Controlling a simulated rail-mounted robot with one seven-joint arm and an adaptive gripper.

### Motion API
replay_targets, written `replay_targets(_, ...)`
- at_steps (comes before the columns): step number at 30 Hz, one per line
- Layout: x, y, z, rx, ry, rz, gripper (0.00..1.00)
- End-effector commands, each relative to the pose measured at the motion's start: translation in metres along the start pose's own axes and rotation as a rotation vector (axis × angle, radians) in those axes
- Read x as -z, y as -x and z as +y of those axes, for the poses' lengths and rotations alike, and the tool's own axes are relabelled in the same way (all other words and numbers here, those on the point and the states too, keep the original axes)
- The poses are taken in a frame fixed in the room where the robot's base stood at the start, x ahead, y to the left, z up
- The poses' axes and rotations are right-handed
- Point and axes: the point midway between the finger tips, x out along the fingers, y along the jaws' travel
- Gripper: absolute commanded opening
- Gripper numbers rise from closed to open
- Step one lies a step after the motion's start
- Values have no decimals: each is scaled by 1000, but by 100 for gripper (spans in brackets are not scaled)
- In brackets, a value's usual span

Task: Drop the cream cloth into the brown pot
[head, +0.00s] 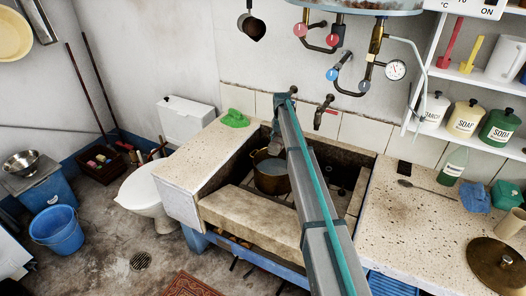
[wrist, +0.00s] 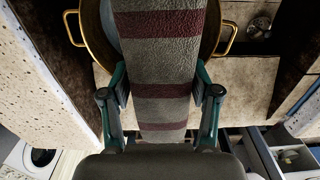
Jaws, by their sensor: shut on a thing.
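A cloth (wrist: 163,55) fills the middle of the wrist view; it looks grey-beige with dark red bands rather than plain cream. My gripper (wrist: 160,82) is shut on it, with one finger at each side edge. The brown pot (head: 272,180) stands in the stone trough in the head view, partly behind my arm. Its brassy rim and two handles show behind the cloth in the wrist view (wrist: 92,32). The cloth crosses in front of the pot's mouth and hides most of it; I cannot tell their gap. My gripper is not clear in the head view.
The trough's stone front edge (head: 250,216) lies before the pot. Taps (head: 323,112) and pipes are on the wall behind. A green brush-like object (head: 234,118) lies on the left ledge. A spoon (head: 425,189), a bottle (head: 452,166) and a lid (head: 496,266) occupy the right counter.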

Motion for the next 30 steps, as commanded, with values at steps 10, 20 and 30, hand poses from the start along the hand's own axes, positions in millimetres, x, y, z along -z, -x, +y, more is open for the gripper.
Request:
replay_targets(10,0,-27,-1,0,-1,0,21)
replay_targets(20,0,-56,0,0,0,0,21)
replay_targets(30,0,-58,0,0,0,0,63)
